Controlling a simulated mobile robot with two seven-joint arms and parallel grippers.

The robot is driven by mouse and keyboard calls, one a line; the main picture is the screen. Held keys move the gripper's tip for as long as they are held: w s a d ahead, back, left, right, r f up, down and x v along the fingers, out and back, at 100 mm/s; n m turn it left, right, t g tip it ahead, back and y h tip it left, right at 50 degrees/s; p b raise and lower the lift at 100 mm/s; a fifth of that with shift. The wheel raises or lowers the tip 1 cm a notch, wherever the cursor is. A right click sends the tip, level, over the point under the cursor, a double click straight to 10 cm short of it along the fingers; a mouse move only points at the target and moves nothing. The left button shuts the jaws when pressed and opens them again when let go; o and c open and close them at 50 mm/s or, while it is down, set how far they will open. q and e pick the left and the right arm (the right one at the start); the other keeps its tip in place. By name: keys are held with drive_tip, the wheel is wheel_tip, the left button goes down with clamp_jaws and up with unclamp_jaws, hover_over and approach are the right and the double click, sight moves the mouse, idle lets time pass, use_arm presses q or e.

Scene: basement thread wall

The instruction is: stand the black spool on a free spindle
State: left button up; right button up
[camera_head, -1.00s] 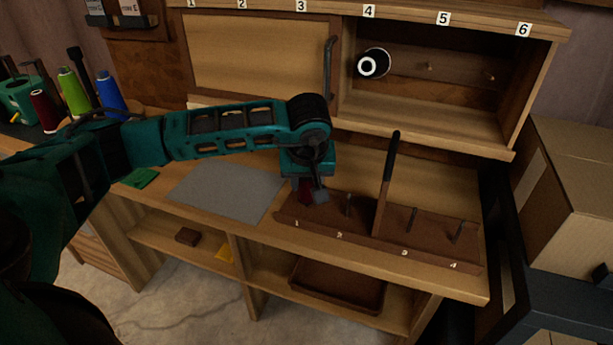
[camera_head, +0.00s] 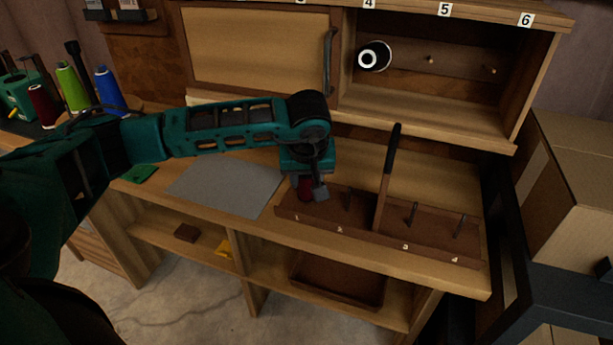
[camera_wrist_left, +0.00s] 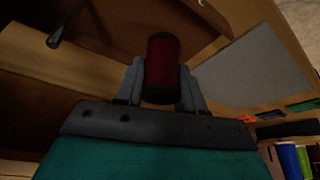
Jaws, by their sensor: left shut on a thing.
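The black spool (camera_head: 383,54) lies on its side on the peg under label 4 in the open upper cabinet; its white-ringed end faces me. My left gripper (camera_head: 309,191) is over the left end of the brown spindle rack (camera_head: 329,232), near position 1. It is shut on a dark red spool (camera_head: 304,187). In the left wrist view the red spool (camera_wrist_left: 163,64) sits between the fingers (camera_wrist_left: 161,88). Spindles 2 (camera_head: 348,198), 3 (camera_head: 412,213) and 4 (camera_head: 460,226) are bare. Spindle 1 is hidden. My right gripper is not in view.
The cabinet pegs under 5 (camera_head: 430,59) and 6 (camera_head: 491,70) are bare. A grey mat (camera_head: 225,188) lies left of the rack. Red, green and blue spools (camera_head: 108,91) stand at far left.

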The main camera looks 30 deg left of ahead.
use_arm(q)
drive_tip(key=shift+f, duration=0.3)
drive_tip(key=o, duration=1.2)
drive_tip(key=shift+c, duration=0.2)
